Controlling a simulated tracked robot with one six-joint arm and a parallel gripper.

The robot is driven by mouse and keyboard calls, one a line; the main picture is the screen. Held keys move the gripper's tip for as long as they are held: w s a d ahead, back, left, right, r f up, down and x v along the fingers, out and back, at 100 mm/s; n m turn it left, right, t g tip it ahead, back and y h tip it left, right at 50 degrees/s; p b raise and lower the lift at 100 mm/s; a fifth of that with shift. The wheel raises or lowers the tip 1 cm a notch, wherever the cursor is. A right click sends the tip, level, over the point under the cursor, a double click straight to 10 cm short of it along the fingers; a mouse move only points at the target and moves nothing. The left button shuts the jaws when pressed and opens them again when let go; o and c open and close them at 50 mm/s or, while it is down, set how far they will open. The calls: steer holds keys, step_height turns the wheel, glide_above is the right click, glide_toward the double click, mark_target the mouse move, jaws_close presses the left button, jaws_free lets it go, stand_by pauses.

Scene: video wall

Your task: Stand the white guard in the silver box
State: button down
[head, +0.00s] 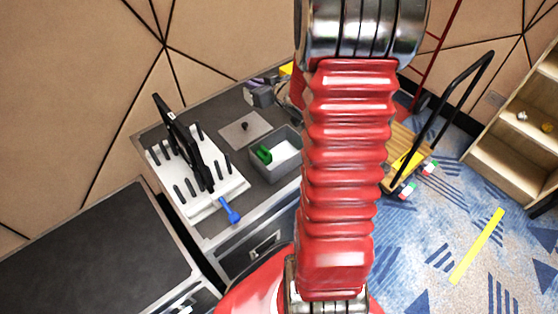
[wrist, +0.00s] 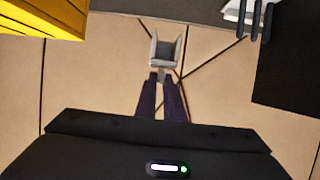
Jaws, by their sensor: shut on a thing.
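My gripper (wrist: 161,78) is shut on a pale grey, U-shaped piece that looks like the white guard (wrist: 165,50). The piece looks shaded grey and is held at the fingertips. In the head view, the held piece (head: 261,96) shows beyond the grey plate, with the purple fingers partly hidden behind my red arm. The silver box (head: 259,171) stands open on the dark worktop, left of my arm. A green item (head: 264,154) and a white patch show inside it. My gripper is beyond the box, not over it.
A white pegboard (head: 225,190) with several black pegs and a tall black part (head: 181,135) stands left of the box. A blue-handled tool (head: 230,212) lies in front. A flat grey plate (head: 241,131) lies behind the box. A cart (head: 410,150) stands right.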

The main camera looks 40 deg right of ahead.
glide_above(277, 134)
steer(key=s, duration=0.4)
step_height(277, 134, down, 6)
steer(key=shift+s+d+f+n+y, duration=0.1)
steer(key=shift+s+f+n+y, duration=0.05)
steer(key=shift+f+n+y, duration=0.2)
steer(key=shift+f, duration=2.9)
steer(key=shift+f, duration=2.05)
steer(key=shift+f, duration=0.15)
steer(key=c, duration=1.9)
jaws_free()
steer(key=shift+o, duration=0.2)
